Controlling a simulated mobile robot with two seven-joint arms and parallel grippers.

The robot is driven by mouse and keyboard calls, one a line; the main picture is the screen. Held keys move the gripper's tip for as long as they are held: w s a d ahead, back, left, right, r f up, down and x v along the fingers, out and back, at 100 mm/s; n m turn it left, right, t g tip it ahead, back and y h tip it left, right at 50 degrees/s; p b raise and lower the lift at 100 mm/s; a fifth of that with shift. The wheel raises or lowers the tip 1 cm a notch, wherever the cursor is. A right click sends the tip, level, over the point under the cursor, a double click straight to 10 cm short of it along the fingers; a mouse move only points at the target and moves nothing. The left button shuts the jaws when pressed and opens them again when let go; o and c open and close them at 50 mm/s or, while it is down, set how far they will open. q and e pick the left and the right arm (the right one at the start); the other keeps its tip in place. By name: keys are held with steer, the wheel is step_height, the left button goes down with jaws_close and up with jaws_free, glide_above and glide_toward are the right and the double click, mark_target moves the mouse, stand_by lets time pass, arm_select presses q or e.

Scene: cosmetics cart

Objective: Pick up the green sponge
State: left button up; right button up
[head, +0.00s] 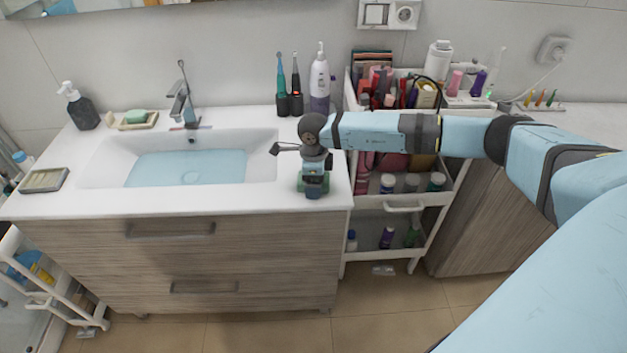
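My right gripper (314,190) points down at the front right corner of the white countertop, to the right of the basin. A green block, seemingly the green sponge (301,186), sits right beneath and around its fingers. The gripper covers most of it, so I cannot tell whether the fingers are closed on it. A second, smaller green piece (136,116) lies on a beige dish at the back left of the counter; it looks like a bar of soap. My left gripper is not in view.
The basin (110,165) holds bluish water, with a faucet (183,100) behind it. Toothbrushes (281,85) and a white bottle (319,80) stand behind my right gripper. A cart (405,201) full of cosmetics stands right of the counter, under my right arm.

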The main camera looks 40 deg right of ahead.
steer(key=c, duration=1)
steer(key=shift+r, duration=0.15)
step_height(320, 180, up, 20)
steer(key=b, duration=0.2)
